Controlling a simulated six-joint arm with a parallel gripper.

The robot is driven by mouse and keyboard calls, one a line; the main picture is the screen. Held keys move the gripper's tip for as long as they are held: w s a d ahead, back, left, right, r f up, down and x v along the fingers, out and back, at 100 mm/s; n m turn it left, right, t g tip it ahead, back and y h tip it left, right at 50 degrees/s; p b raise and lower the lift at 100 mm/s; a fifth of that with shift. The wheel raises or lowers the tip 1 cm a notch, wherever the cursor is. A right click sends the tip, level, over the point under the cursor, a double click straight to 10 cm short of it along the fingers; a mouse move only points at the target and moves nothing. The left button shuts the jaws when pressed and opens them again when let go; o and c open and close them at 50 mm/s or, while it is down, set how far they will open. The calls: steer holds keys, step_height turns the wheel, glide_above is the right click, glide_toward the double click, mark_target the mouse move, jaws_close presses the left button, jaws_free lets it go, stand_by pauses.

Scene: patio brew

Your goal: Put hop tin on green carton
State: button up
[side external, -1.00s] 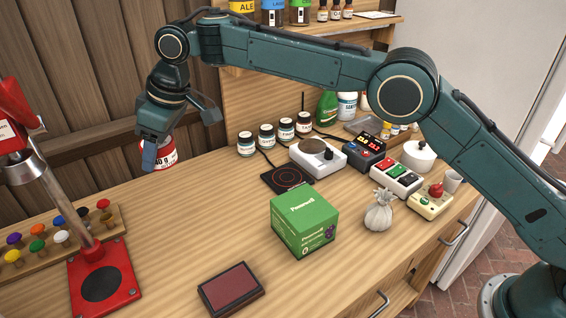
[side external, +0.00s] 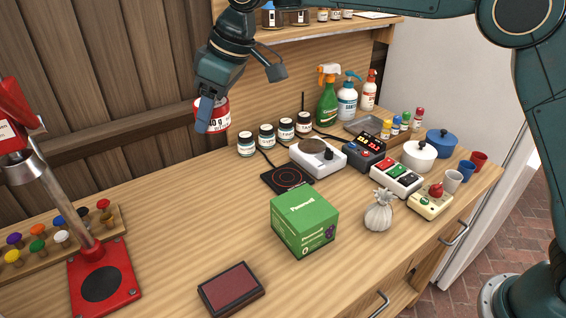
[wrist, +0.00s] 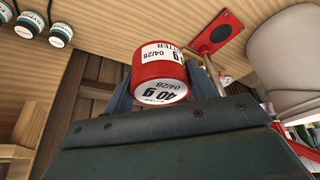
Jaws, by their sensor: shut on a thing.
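The hop tin (side external: 214,115) is a red and white can with "40 g" on its label. My gripper (side external: 205,114) is shut on it and holds it high above the bench, left of and above the green carton. In the wrist view the tin (wrist: 158,72) sits between the two fingers of my gripper (wrist: 155,88), its printed white face toward the camera. The green carton (side external: 304,222) stands on the bench near the middle, its top bare. The carton is not clearly seen in the wrist view.
Behind the carton are a black hot plate (side external: 287,179) and a white scale (side external: 318,157). A dark red pad (side external: 231,289) lies in front. A red capping stand (side external: 104,280) is at left.

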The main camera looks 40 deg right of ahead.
step_height(320, 180, up, 3)
steer(key=m, duration=0.1)
glide_above(298, 204)
steer(key=s, duration=0.1)
steer(key=shift+h, duration=0.4)
steer(key=f, duration=1.6)
steer(key=shift+s+d, duration=0.15)
steer(key=shift+d, duration=0.25)
steer(key=shift+f, duration=0.1)
steer(key=shift+f, duration=2.05)
steer(key=shift+f, duration=0.15)
steer(key=o, duration=1)
